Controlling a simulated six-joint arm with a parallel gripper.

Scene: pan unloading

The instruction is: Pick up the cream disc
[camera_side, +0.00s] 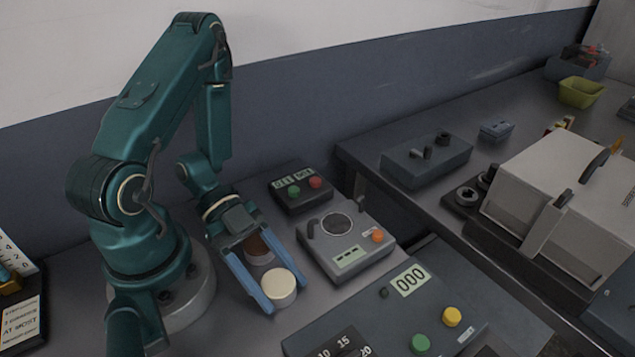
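The cream disc (279,284) is a short, pale round piece. It shows in the side view between the tips of my gripper's two long blue fingers. My gripper (282,292) points down and toward the camera, with its fingers wide apart on either side of the disc. I cannot tell whether either finger touches it, or whether its hidden underside rests on the bench. A brown disc (257,244) with a pale lower part sits behind it, between the fingers and nearer the gripper's palm, partly covered.
A grey device with a round dial (350,250) stands close to the right of the fingers. A small box with green and red buttons (302,188) is behind it. A large control panel (380,312) fills the front. A second bench on the right holds a pale, boxy machine (540,180).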

